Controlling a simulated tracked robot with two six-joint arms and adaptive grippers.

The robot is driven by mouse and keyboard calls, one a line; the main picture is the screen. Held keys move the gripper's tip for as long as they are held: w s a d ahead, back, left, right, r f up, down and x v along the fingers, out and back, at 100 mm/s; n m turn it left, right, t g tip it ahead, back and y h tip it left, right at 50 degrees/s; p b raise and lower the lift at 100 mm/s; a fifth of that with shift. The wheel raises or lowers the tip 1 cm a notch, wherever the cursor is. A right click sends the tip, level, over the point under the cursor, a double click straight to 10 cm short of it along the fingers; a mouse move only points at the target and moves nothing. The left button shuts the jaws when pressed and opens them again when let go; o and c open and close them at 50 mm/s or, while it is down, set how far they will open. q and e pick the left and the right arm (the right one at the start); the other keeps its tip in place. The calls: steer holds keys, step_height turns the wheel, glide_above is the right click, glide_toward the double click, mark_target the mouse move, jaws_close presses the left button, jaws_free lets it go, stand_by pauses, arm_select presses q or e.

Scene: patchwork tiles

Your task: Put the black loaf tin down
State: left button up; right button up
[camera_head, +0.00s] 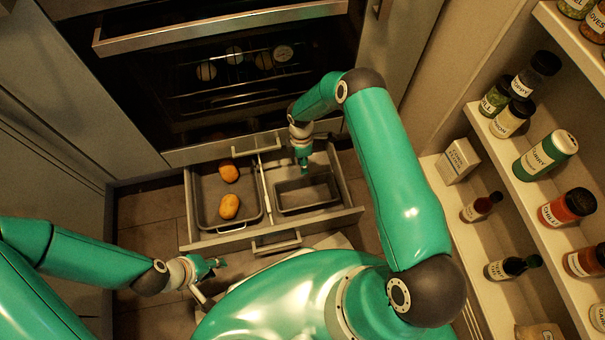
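The black loaf tin (310,195) is in the right part of the open drawer below the oven. It looks upright and empty. My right gripper (304,168) points down at the far rim of the tin, and its fingertips meet or overlap that rim in the picture. The fingers are too small to tell whether they are closed on it. I cannot tell whether the tin rests on the drawer floor. My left gripper (216,266) is in front of the drawer, to the left, apart from the tin, and its fingers look spread and empty.
Shelves with jars and bottles (545,155) stand at the right.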

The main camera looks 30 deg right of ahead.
steer(key=s+a+r+m+t+y, duration=0.1)
steer(key=s+a+r+m, duration=0.4)
steer(key=s+m, duration=0.3)
steer(key=s+a+r+m+t+y, duration=0.1)
steer(key=s+a+r+m+y, duration=0.1)
steer(key=s+a+r+m, duration=0.3)
steer(key=s+a+m, duration=0.1)
steer(key=s+m, duration=0.3)
steer(key=s, duration=0.3)
steer(key=shift+s+a+t, duration=0.15)
steer(key=shift+a+t, duration=0.15)
steer(key=shift+a, duration=0.1)
step_height(320, 180, up, 35)
steer(key=p, duration=3.5)
steer(key=shift+s, duration=0.1)
